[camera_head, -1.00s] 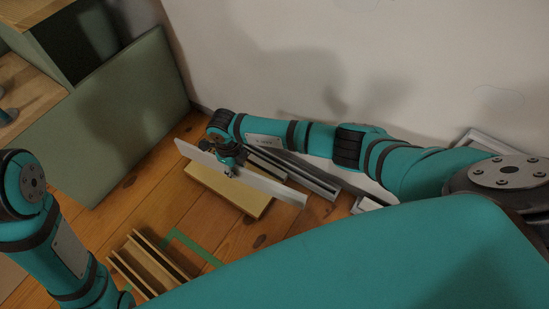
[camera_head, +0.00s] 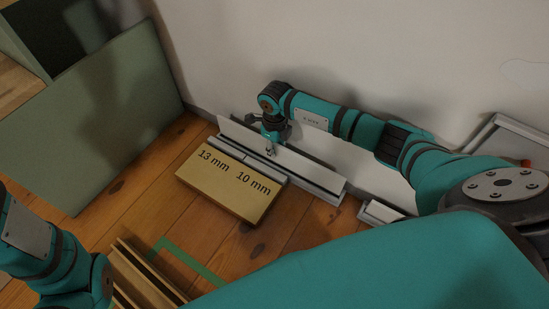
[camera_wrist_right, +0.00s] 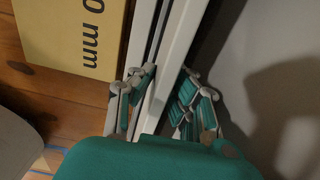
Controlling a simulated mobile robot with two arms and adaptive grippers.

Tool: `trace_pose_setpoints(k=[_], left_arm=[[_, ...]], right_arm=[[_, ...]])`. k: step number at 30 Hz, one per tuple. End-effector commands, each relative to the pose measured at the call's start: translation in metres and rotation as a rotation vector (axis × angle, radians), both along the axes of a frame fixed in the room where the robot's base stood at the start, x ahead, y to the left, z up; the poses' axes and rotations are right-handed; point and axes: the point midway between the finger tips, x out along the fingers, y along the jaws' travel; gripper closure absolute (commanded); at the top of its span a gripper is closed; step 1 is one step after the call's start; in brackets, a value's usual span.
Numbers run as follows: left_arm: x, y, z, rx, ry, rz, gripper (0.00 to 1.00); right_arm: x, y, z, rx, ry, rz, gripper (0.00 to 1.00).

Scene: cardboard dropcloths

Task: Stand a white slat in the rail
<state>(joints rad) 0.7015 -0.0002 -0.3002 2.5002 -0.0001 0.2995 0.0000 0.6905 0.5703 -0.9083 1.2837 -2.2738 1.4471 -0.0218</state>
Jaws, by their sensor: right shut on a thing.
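A long thin white slat (camera_head: 310,170) stands on its edge, running from back left to front right near the wall. My right gripper (camera_head: 270,150) is shut on it near its middle. In the right wrist view the fingers (camera_wrist_right: 160,100) lie on both sides of the pale slat (camera_wrist_right: 180,52). The grey rail (camera_head: 334,196) runs along the slat's lower edge, behind the cardboard-coloured box. I cannot tell whether the slat's lower edge is inside the groove. My left arm comes in at the left, but its gripper is out of view.
The box (camera_head: 215,192), marked 13 mm and 10 mm, lies directly in front of the rail. A wooden rack (camera_head: 143,280) and green tape (camera_head: 190,262) are on the floor in front. A green panel (camera_head: 105,120) leans at the left. The wall is close behind.

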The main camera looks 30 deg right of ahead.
Motion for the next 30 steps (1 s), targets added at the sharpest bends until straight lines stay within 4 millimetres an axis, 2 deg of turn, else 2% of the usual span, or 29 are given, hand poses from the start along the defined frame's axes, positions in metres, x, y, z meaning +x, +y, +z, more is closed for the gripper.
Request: trace_pose_setpoints(k=[8,19,20,25,30], left_arm=[[0.000,0.000,-0.036,0.000,-0.001,0.000,0.60],[0.000,0.000,-0.035,0.001,-0.001,0.000,0.60],[0.000,0.000,-0.035,0.001,-0.001,0.000,0.60],[0.000,0.000,-0.035,0.001,0.000,0.000,0.60],[0.000,0.000,-0.035,0.001,0.000,0.000,0.60]], right_arm=[[0.000,0.001,-0.037,0.001,0.001,0.001,1.00],[0.000,0.001,-0.037,-0.001,0.001,0.001,1.00],[-0.001,0.001,-0.037,-0.001,0.001,0.001,0.87],[-0.001,0.001,-0.037,0.000,0.001,0.001,0.65],[-0.001,0.001,-0.037,0.000,0.001,0.001,0.65]])
